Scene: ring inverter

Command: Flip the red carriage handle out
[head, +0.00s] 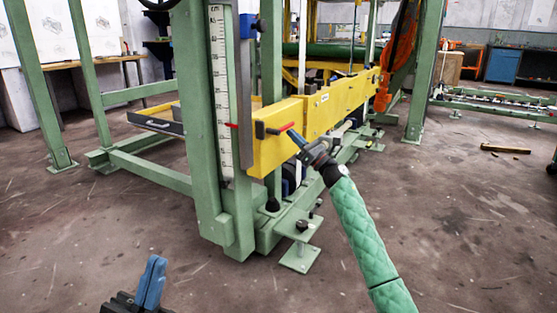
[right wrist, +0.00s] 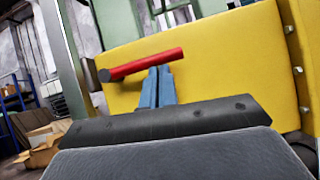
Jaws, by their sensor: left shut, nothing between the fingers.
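The red carriage handle (head: 280,129) sticks out from the front of the yellow carriage (head: 276,148), with a dark end at its left. In the right wrist view the red handle (right wrist: 150,63) lies across the yellow face, slightly tilted. My right gripper (head: 297,138) is at the handle's right part. Its blue fingers (right wrist: 157,76) look closed together, with tips at the handle's lower edge; whether they touch it is unclear. My left gripper (head: 156,262) is shut and empty, low in front, away from the carriage.
A green post (head: 205,140) with a white scale (head: 222,90) stands left of the carriage. A green foot plate (head: 300,256) is on the floor below. A yellow beam (head: 345,98) runs back to the right. The floor at right is mostly clear, with a hammer (head: 505,149).

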